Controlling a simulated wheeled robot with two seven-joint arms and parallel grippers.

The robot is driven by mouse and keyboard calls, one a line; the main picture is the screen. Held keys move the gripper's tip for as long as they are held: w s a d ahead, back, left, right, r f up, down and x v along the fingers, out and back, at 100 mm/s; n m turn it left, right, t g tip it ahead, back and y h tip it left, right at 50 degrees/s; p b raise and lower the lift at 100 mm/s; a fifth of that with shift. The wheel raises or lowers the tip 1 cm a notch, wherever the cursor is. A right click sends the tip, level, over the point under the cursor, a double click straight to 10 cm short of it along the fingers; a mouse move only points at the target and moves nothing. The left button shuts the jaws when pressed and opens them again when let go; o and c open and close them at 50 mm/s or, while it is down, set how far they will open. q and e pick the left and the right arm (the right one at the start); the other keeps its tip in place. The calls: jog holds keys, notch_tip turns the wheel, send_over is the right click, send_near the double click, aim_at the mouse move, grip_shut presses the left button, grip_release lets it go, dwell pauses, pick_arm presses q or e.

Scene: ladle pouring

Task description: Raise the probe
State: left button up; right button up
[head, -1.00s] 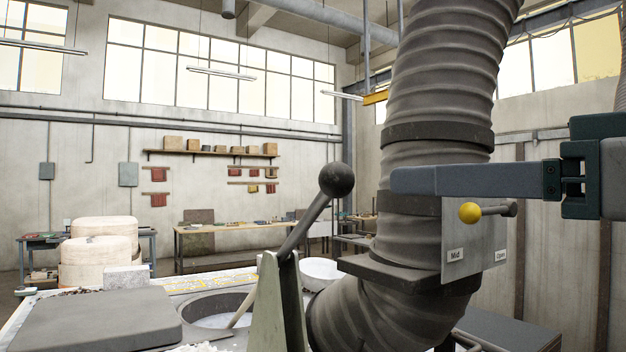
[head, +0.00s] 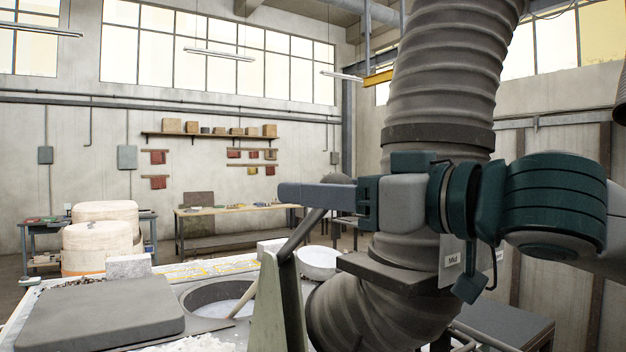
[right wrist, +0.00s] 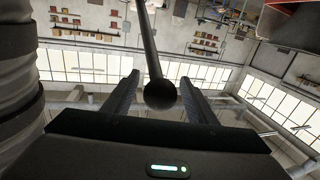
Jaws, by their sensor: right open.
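A lever (head: 301,234) with a dark shaft leans up and right from a grey-green bracket (head: 277,305). In the right wrist view the black knob (right wrist: 160,95) sits between the two spread fingers of my right gripper (right wrist: 160,80), which is open; contact cannot be told. A pale rod (head: 243,300) leans in a round opening (head: 197,298) in the bench; I cannot tell whether it is the probe. My left gripper is not in view.
A thick ribbed duct (head: 440,75) rises close behind my right arm. A panel with a "Mid" label (head: 452,261) is partly covered by that arm. A white bowl (head: 320,262) and a grey slab (head: 100,312) are on the bench (head: 215,266).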

jog(key=shift+x, duration=0.8)
